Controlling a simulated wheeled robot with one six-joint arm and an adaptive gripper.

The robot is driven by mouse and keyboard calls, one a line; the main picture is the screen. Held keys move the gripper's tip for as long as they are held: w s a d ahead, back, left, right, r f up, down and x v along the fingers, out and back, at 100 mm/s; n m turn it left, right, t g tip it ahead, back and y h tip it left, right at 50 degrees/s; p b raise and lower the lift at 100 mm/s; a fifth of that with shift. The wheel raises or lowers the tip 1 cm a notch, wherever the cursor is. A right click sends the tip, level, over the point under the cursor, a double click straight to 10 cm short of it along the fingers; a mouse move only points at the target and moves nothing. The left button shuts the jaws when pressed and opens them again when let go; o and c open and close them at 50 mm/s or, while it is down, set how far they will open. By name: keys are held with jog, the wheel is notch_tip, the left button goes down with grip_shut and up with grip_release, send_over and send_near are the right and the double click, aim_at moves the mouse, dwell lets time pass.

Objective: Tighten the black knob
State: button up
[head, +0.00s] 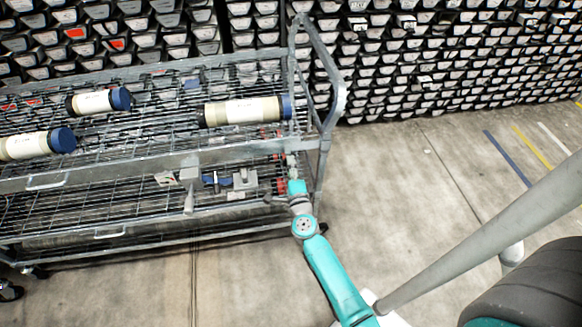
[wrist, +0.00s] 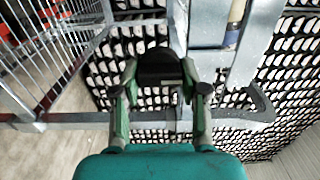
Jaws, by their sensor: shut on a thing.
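The black knob (wrist: 158,62) is at the upper middle of the wrist view, in front of a grey metal upright. My gripper (wrist: 160,80) has one finger on each side of the knob and is shut on it. The fingers hide the knob's sides, and its threaded part cannot be seen. In the head view my gripper (head: 291,172) is at the right end of the wire cart (head: 150,165), below its upper shelf. The knob cannot be made out in the head view.
Core tubes with blue caps, such as one at the right (head: 248,111), lie on the upper shelf. A grey clamp-like part (head: 188,185) is on the cart's front. Stacked core trays (head: 450,60) fill the back.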

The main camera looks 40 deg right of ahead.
jog(key=o, duration=1.1)
jog(key=shift+o, duration=0.2)
jog(key=shift+s, duration=0.1)
jog(key=v, duration=1.2)
jog(key=s+a+r+n+y, duration=0.3)
jog(key=s+a+r+n, duration=0.1)
jog(key=s+n, duration=0.4)
jog(key=s+a+r+n+y, duration=0.3)
jog(key=s+a+n, duration=0.4)
jog(key=s, duration=0.4)
jog(key=s+a+r+n+y, duration=0.4)
jog(key=s+a+r+n, duration=0.2)
jog(key=s+n, duration=0.4)
